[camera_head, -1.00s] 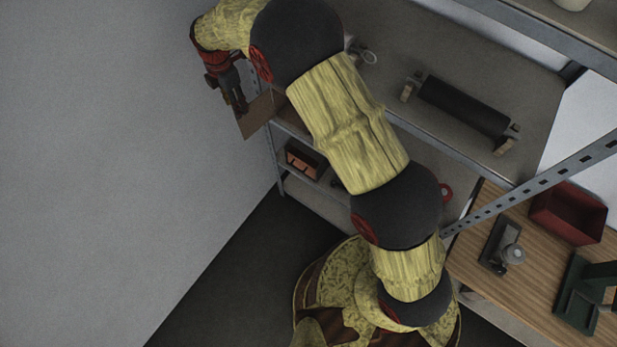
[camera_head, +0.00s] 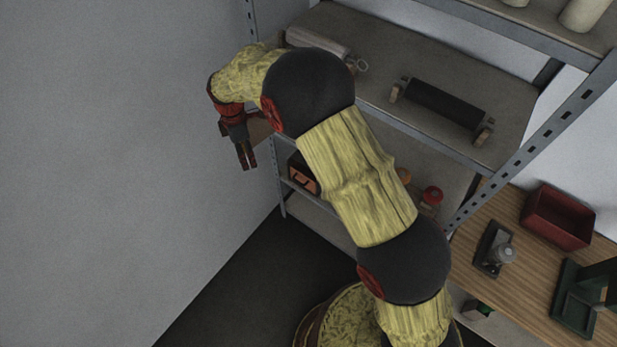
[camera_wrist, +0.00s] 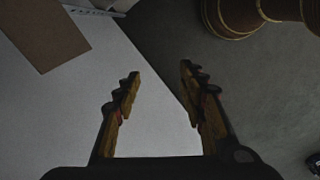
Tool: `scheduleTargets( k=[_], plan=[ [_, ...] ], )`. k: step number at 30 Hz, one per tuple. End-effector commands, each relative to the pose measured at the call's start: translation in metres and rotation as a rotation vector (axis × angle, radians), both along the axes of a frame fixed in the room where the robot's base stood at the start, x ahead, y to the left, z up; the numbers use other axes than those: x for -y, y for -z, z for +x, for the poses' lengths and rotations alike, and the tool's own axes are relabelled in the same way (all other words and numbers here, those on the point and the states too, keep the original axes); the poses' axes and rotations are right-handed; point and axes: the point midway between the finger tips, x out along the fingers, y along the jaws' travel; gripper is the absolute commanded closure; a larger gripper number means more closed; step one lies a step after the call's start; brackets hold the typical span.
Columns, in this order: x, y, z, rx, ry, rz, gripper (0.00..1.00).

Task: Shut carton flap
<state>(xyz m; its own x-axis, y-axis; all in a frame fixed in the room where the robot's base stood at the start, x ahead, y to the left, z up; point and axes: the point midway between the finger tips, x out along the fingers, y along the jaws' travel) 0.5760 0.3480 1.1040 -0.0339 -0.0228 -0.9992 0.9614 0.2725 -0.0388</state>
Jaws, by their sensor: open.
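A brown cardboard panel, which looks like the carton flap (camera_wrist: 45,28), shows at the upper left of the wrist view, apart from my fingers. In the head view a small brown piece of the carton (camera_head: 262,128) shows just right of my gripper at the shelf's left end; the rest is hidden behind my arm. My gripper (camera_head: 247,164) points down beside the pale wall. In the wrist view its fingers (camera_wrist: 160,72) are spread with nothing between them. I cannot tell how far the flap is folded.
A grey metal shelf rack holds a black roller (camera_head: 445,105) on its upper board. An orange-red box (camera_head: 302,172) and a red-topped item (camera_head: 432,195) sit lower. A wooden bench at right carries a red bin (camera_head: 558,217). The wall (camera_head: 110,150) is close at left.

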Motion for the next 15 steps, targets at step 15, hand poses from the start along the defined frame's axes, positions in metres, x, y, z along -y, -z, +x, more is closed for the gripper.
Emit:
scheduleTargets(
  k=[15],
  plan=[
    [0.065,-0.031,-0.051,-0.008,0.555,-0.037,0.59]
  ],
)
